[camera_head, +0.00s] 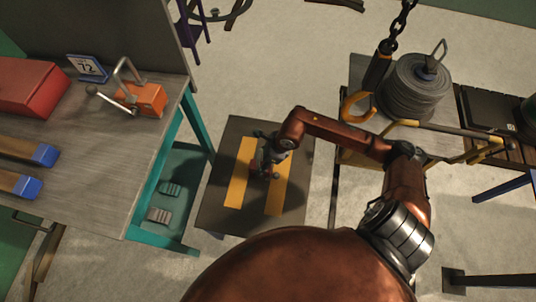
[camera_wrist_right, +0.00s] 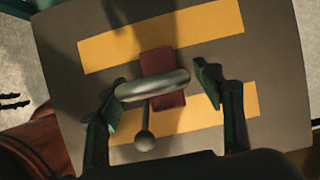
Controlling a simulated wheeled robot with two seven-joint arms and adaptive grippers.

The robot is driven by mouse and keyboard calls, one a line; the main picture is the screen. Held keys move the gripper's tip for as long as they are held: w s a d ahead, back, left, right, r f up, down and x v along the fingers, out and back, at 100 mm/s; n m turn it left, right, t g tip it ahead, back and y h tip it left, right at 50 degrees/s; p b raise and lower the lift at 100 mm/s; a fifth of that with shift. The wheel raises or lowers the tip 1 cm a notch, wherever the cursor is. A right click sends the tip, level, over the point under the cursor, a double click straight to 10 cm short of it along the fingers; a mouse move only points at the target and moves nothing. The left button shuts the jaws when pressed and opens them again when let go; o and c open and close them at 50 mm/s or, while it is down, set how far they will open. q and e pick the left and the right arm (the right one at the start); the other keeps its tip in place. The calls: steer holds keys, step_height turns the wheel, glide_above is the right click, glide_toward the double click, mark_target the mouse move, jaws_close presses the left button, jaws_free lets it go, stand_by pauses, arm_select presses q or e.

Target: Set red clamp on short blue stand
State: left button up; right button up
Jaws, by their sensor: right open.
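The red clamp (camera_wrist_right: 160,63) lies on the grey board with two yellow stripes. It has a dark red body, a silver ring-shaped bar and a ball-ended lever. My right gripper (camera_wrist_right: 163,92) is open, with one finger on each side of the clamp; I cannot tell whether they touch it. In the head view my right gripper (camera_head: 268,158) is over the striped board (camera_head: 222,208) and largely hides the clamp. I cannot tell which thing is the short blue stand; a blue frame (camera_head: 505,184) shows at the right edge. My left gripper is not in view.
A workbench (camera_head: 100,190) at left holds an orange clamp (camera_head: 146,98), a red box (camera_head: 30,88), a "72" sign (camera_head: 87,68) and two blue-ended bars (camera_head: 44,155). At right are a stack of grey discs (camera_head: 415,88) and a yellow hook (camera_head: 357,104) on a chain.

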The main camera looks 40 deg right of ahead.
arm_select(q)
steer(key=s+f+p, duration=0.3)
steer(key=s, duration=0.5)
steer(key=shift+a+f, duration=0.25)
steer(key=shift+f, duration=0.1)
arm_select(e)
steer(key=v, duration=1)
steer(key=shift+r, duration=0.35)
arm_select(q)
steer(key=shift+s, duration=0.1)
arm_select(e)
steer(key=shift+s, duration=0.1)
